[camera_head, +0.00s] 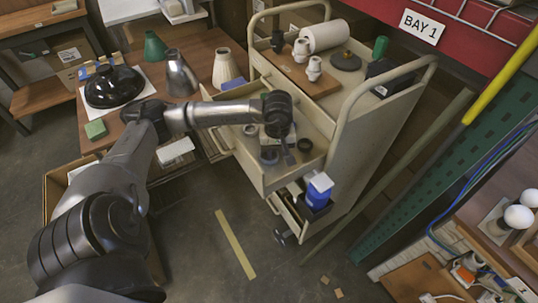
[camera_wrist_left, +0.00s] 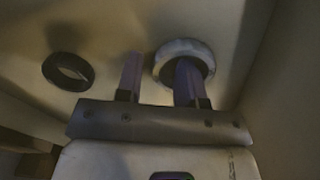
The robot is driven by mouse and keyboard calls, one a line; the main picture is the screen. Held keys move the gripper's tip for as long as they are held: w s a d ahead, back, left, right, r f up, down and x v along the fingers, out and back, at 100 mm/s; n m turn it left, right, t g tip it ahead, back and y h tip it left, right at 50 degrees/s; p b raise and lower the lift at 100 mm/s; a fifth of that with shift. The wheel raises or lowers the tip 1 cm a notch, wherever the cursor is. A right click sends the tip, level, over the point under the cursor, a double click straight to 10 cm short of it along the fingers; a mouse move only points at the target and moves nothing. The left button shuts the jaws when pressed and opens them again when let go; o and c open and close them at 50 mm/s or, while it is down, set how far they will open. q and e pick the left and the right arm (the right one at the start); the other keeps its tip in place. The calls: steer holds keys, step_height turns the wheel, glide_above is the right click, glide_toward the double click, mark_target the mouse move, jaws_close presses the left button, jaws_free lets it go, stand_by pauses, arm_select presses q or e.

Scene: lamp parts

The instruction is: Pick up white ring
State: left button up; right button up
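The white ring (camera_wrist_left: 204,51) lies on the drawer floor in the left wrist view. One finger of my left gripper (camera_wrist_left: 158,80) overlaps the ring's opening; the other is left of the ring, with a gap. I cannot tell how deep the finger reaches. The fingers are apart, with nothing held between them. In the head view my left gripper (camera_head: 287,155) points down into the cart's open upper drawer (camera_head: 290,180). My wrist covers much of that drawer, and I cannot make out the white ring there. My right gripper is not in view.
A black ring (camera_wrist_left: 68,70) lies left of the fingers. Drawer walls stand close around my left gripper. A lower drawer (camera_head: 300,215) is also open, with a blue-and-white bottle (camera_head: 319,190). The cart top holds a white roll (camera_head: 325,36) and fittings.

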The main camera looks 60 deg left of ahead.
arm_select(q)
jaws_close()
steer(key=shift+r, duration=0.1)
